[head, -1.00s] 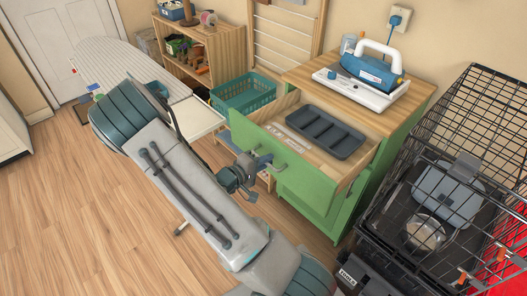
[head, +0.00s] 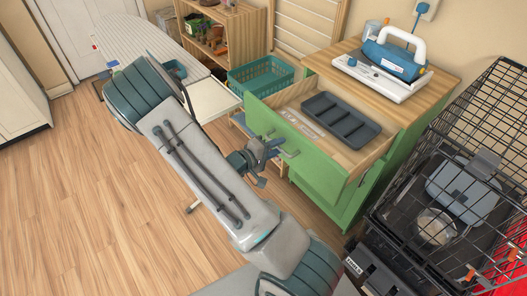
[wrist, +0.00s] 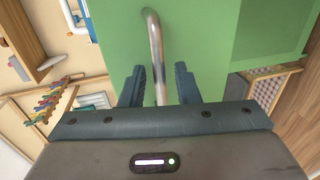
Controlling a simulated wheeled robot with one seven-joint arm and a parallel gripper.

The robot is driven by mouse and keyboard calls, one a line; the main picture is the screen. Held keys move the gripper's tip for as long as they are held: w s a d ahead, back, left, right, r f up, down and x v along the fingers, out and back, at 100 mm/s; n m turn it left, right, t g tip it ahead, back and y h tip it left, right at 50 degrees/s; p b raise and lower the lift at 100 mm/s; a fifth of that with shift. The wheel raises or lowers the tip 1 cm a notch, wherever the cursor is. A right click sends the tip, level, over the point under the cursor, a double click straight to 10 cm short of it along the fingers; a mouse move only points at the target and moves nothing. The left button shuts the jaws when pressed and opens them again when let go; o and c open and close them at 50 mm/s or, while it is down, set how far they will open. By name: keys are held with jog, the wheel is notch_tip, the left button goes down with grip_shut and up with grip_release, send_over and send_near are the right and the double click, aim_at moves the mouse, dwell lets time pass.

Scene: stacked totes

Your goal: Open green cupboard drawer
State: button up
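The green cupboard (head: 322,191) stands by the back wall with a wooden top. Its drawer (head: 305,132) is pulled well out, showing a wooden inside. My gripper (head: 277,150) is at the outer face of the drawer front, by the metal handle (head: 291,154). In the wrist view, the handle (wrist: 155,45) runs between the two fingers of my gripper (wrist: 160,85), against the green front (wrist: 200,50). The fingers are apart, with gaps beside the bar. The handle's lower end is hidden behind the gripper body.
A dark divided tray (head: 340,118) lies in the drawer. An iron (head: 396,60) sits on the cupboard top. A teal basket (head: 260,76) is left of the cupboard, and a black wire cage (head: 480,130) stands close on its right. Wooden floor (head: 80,190) is clear at left.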

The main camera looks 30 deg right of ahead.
jog(key=v, duration=1.3)
jog(key=shift+a, duration=0.1)
